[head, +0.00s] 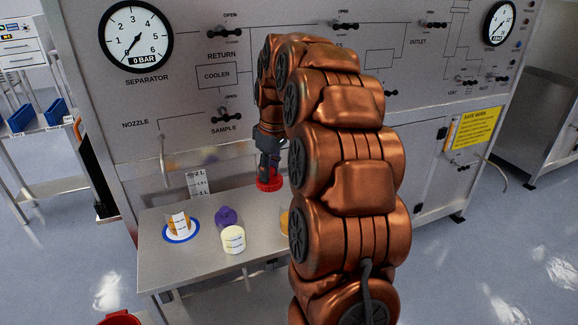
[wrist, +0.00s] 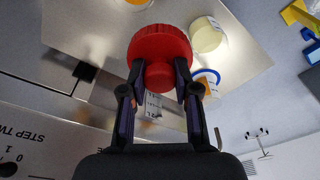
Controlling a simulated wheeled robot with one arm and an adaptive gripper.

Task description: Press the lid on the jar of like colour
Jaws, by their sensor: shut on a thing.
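My gripper (head: 268,168) is shut on the knob of a red lid (head: 269,181) and holds it over the back right part of the steel bench. The wrist view shows the red lid (wrist: 160,52) between the fingertips (wrist: 159,74), its ribbed rim facing away. A purple knobbed piece (head: 227,217) stands on the bench to the left. A cream jar or lid (head: 233,239) stands in front of it; it also shows in the wrist view (wrist: 207,35). An orange thing (head: 284,222) is mostly hidden behind my arm. I see no red jar.
A clear vessel with orange contents (head: 180,221) stands on a blue ring (head: 181,237) at the bench's left. A marked measuring vessel (head: 198,184) stands at the back against the panel. A red bucket (head: 120,318) is low in front. The bench's front left is bare.

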